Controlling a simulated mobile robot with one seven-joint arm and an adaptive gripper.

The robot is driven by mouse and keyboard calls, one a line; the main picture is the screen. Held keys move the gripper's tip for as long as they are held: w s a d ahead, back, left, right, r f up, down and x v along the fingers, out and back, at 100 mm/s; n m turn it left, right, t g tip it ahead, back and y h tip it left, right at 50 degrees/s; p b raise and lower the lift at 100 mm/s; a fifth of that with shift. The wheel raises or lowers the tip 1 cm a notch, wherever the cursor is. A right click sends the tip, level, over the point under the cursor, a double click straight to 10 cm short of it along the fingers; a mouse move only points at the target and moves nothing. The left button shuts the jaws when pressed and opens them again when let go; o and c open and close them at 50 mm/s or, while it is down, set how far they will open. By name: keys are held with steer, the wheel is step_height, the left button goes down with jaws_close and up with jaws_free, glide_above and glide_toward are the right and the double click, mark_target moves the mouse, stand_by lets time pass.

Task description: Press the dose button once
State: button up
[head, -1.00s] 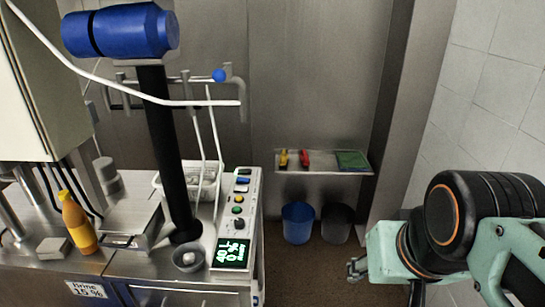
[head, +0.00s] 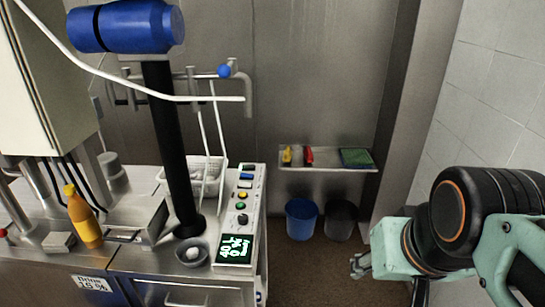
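A control panel (head: 254,211) stands on the right end of the steel counter. It carries a column of coloured buttons, among them a blue button (head: 245,185), a yellow button (head: 243,195) and a green button (head: 240,205), with a dark knob (head: 242,219) below them. I cannot read which one is the dose button. A lit green display (head: 235,249) sits at the panel's near end. My gripper (head: 358,266) is at the lower right, well to the right of the panel and apart from it. Its fingers are small and partly hidden, so their opening is unclear.
A blue cylinder (head: 125,27) on a black post (head: 169,140) rises left of the panel. An orange bottle (head: 83,219) and a small bowl (head: 192,252) stand on the counter. A wall shelf (head: 325,168) hangs above a blue bin (head: 301,219) and a dark bin (head: 340,220).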

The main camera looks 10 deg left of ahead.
jaws_close()
stand_by(1.4)
